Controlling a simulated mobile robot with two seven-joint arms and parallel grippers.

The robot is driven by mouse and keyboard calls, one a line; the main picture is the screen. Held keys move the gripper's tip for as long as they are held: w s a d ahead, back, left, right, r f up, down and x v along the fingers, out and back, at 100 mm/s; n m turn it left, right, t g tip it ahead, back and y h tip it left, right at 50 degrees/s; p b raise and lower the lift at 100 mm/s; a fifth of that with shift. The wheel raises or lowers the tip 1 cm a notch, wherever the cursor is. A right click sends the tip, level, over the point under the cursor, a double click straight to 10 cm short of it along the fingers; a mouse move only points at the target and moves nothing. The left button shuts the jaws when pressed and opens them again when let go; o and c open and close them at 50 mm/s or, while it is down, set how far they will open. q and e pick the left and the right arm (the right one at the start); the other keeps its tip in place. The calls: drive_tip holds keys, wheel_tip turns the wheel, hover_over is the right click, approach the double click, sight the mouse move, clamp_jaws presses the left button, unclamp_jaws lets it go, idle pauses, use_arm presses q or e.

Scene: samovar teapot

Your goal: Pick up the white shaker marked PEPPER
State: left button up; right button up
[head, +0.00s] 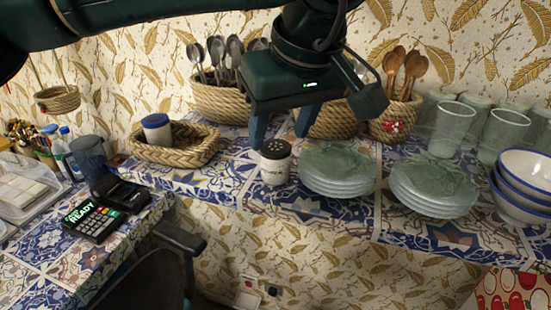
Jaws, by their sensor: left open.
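A white shaker (275,165) with a dark perforated lid stands upright on the tiled counter, left of the glass plates. Dark lettering shows on its side, too small to read surely. My left gripper (281,128) hangs over the counter from above, open, with its fingers pointing down. Its fingertips are close to the shaker's lid, one to the left and one to the right of it in the picture. I cannot tell whether they touch it or are behind it. My right gripper is not in view.
Stacked glass plates (337,170) stand close on the shaker's right, with another stack (434,188) beyond. A woven basket (200,153) with a blue-lidded jar (157,129) is to the left. Cutlery baskets (220,103) stand behind. The counter's front edge is close before the shaker.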

sight(276, 147)
use_arm(q)
drive_tip(key=shift+w+p+x, duration=0.15)
drive_tip(key=shift+p+x, duration=0.2)
drive_tip(key=shift+x, duration=1)
drive_tip(key=shift+w+p+x, duration=0.1)
drive_tip(key=shift+p+x, duration=0.2)
drive_tip(key=shift+x, duration=1.1)
drive_tip(key=shift+r, duration=0.1)
drive_tip(key=shift+c, duration=0.4)
drive_tip(key=c, duration=0.7)
drive_tip(key=shift+o, duration=0.2)
drive_tip(key=shift+r, duration=0.1)
